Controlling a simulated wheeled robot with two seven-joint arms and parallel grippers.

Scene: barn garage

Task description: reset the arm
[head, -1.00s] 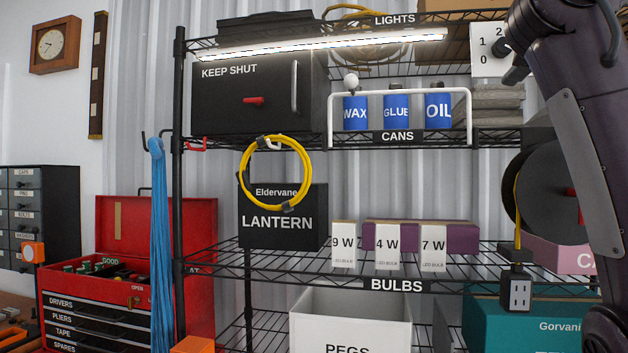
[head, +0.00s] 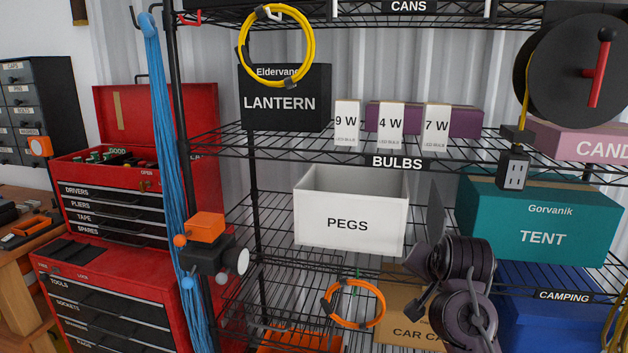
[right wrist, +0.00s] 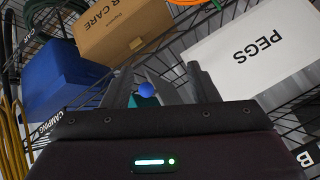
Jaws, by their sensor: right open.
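My right arm shows at the lower right of the head view, its dark wrist joints in front of the shelf rack, right of the white PEGS bin (head: 347,224). Its fingertips cannot be made out clearly there. In the right wrist view my right gripper (right wrist: 165,84) is open, its grey fingers spread. A small blue ball (right wrist: 146,90) shows between the fingers; I cannot tell whether it touches them. The PEGS bin also shows upside down at the right of that view (right wrist: 250,65). My left gripper is not in view.
The wire shelf rack (head: 397,163) fills the middle. A teal TENT box (head: 540,225) and a blue CAMPING box (head: 560,320) stand right of my arm. A cardboard CAR CARE box (right wrist: 125,25) is close by. A black outlet (head: 514,170) hangs from a yellow cord. A red tool chest (head: 120,290) stands left.

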